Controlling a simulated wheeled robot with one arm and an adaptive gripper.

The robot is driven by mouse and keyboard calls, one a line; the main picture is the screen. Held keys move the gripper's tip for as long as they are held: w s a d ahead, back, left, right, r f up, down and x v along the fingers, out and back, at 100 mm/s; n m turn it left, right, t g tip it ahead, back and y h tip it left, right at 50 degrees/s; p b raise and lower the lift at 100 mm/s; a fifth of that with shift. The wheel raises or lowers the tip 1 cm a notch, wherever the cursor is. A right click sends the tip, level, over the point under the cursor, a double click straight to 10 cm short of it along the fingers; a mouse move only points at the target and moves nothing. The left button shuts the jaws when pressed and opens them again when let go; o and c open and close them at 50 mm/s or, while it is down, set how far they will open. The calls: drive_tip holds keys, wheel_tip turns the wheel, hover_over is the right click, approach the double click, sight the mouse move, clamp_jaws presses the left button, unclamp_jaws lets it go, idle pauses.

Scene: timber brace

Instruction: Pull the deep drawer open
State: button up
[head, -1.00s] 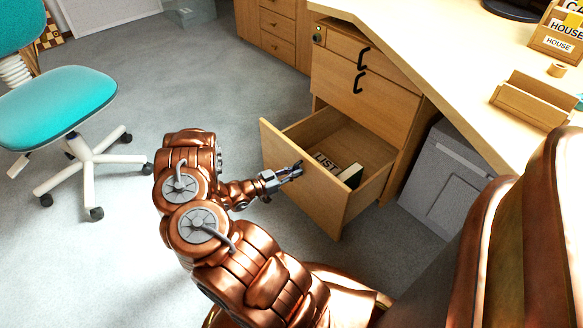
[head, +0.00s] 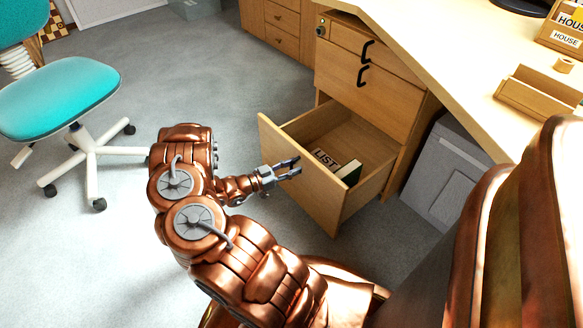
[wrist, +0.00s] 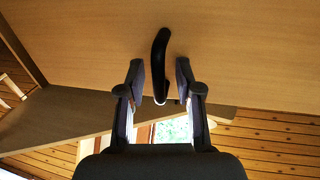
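The deep drawer (head: 317,203) is the lowest in the wooden desk pedestal and stands well out, its inside visible from above. My gripper (head: 297,167) is at the outer face of its front panel. In the wrist view the dark drawer handle (wrist: 160,55) stands between the two fingers of my gripper (wrist: 159,72). The fingers are apart, with a gap on each side of the handle. In the head view the handle is hidden behind my gripper.
A grey cabinet (head: 452,180) stands to the right under the desk. A turquoise chair (head: 60,98) is at the left, with clear floor between.

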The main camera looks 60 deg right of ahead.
drive_tip(key=shift+a, duration=0.1)
drive_tip(key=v, duration=1.1)
drive_tip(key=shift+w+a, duration=0.25)
drive_tip(key=shift+a, duration=0.05)
idle(0.5)
